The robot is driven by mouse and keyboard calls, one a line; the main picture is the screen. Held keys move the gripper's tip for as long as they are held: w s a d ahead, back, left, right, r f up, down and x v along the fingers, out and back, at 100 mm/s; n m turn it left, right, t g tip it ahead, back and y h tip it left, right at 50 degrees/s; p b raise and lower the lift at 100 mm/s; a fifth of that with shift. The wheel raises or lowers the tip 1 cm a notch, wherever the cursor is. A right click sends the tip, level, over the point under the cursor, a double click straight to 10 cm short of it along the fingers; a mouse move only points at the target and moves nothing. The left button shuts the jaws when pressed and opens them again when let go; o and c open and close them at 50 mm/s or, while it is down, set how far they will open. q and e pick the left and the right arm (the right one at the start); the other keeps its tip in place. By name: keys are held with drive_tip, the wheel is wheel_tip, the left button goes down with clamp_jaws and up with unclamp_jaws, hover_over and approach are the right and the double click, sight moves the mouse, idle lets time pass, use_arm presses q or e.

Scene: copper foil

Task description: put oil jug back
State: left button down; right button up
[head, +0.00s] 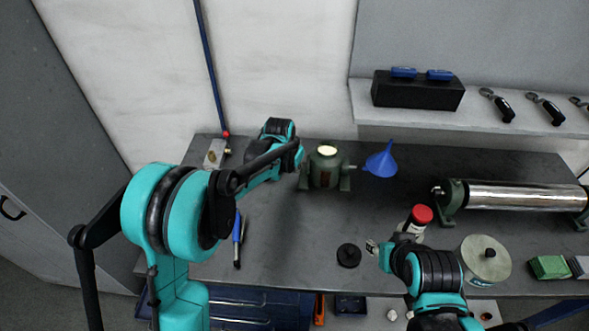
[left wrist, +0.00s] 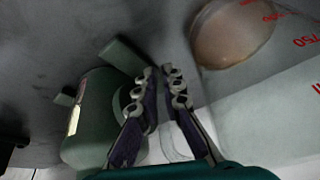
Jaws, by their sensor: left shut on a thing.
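The oil jug (left wrist: 270,100) is clear, with red marks including "750" and a round amber patch. It fills the right side of the left wrist view. My left gripper (left wrist: 163,75) is shut on the jug; a clear strip of it shows between and behind the fingers. The green housing (left wrist: 95,110) lies just left of the fingers there. In the head view this housing (head: 325,172) has a pale round top, and my left wrist is beside it. The jug and left fingertips cannot be made out there. My right gripper (head: 372,247) is low over the bench; its opening is unclear.
A blue funnel (head: 382,161) is right of the housing. A red-capped bottle (head: 418,222), a black knobbed disc (head: 348,255) and a round metal weight (head: 484,260) surround the right gripper. A steel roller (head: 510,197) stands at right. The bench (head: 290,235) is clear mid-left.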

use_arm(q)
drive_tip(key=shift+s+r, duration=0.1)
drive_tip(key=c, duration=1.7)
unclamp_jaws()
drive_tip(key=shift+r, duration=0.2)
drive_tip(key=p+v, duration=0.4)
drive_tip(key=v, duration=0.7)
drive_tip(key=s+a+r+n+t, duration=0.1)
drive_tip(key=s+a+r, duration=0.2)
drive_tip(key=s, duration=0.4)
drive_tip(key=s+a+r+n, duration=0.1)
drive_tip(key=s+a+r, duration=0.25)
drive_tip(key=s, duration=0.25)
drive_tip(key=s+a+f+n, duration=0.1)
drive_tip(key=s, duration=0.3)
drive_tip(key=s+a+f+n+t+y, duration=0.1)
drive_tip(key=s+a+f, duration=0.1)
drive_tip(key=s, duration=0.3)
drive_tip(key=s+a+f+n, duration=0.1)
drive_tip(key=s, duration=0.4)
drive_tip(key=shift+a+f+t, duration=0.2)
drive_tip(key=shift+a+t, duration=0.2)
